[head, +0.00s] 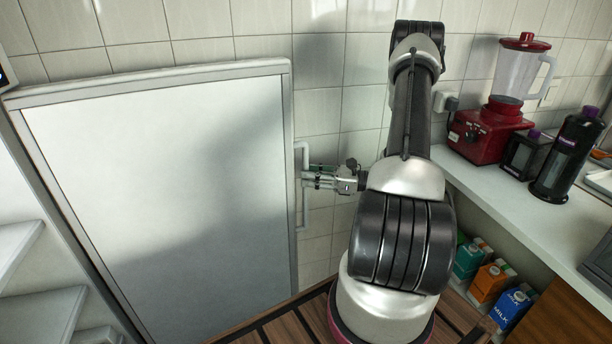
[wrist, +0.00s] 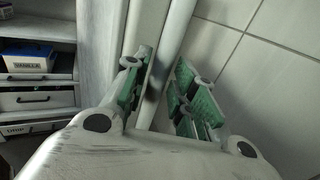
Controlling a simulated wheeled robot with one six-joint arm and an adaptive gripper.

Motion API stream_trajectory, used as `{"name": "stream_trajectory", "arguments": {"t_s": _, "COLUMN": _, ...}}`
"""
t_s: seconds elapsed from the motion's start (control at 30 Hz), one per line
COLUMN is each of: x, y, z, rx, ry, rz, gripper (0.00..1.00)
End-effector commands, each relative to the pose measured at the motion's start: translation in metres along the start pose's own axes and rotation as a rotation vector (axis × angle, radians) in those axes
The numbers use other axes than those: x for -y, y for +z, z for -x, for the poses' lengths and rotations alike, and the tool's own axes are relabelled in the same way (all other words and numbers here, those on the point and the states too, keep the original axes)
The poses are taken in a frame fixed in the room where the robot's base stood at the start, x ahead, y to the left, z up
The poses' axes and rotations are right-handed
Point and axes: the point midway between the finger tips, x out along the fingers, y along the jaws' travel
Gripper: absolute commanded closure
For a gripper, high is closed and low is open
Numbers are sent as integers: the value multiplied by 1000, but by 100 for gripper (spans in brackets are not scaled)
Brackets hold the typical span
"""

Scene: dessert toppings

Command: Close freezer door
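The freezer door (head: 160,190) stands open at the left of the head view, a flat pale panel in a grey frame. Its upright bar handle (head: 302,210) is at the right edge of the door. My gripper (head: 310,178) reaches left to the handle, with its fingertips at the bar. In the wrist view, the handle bar (wrist: 177,45) passes between the two green-padded fingers of my gripper (wrist: 160,80). The fingers are apart, with a visible gap between the bar and the right finger. The lower part of the bar is hidden by my gripper.
White freezer shelves (head: 45,310) show at the lower left. A labelled tub (wrist: 28,58) sits on a shelf. At the right, a counter (head: 510,215) holds a red blender (head: 490,130) and a dark bottle (head: 568,155). Several cartons (head: 490,283) stand below it. A tiled wall is behind.

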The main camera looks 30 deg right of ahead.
Motion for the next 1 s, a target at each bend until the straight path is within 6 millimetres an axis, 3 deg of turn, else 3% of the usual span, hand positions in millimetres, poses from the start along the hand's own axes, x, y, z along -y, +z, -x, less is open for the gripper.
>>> {"name": "stream_trajectory", "arguments": {"t_s": 0.17, "x": 0, "y": 0, "z": -16, "rx": -1, "ry": 2, "rz": 0, "gripper": 74}}
{"name": "stream_trajectory", "arguments": {"t_s": 0.43, "x": 0, "y": 0, "z": -18, "rx": -1, "ry": 0, "rz": 1, "gripper": 74}}
{"name": "stream_trajectory", "arguments": {"t_s": 0.6, "x": 0, "y": 0, "z": -18, "rx": -1, "ry": 0, "rz": 1, "gripper": 100}}
{"name": "stream_trajectory", "arguments": {"t_s": 1.0, "x": -4, "y": 0, "z": -11, "rx": -2, "ry": -19, "rz": -1, "gripper": 100}}
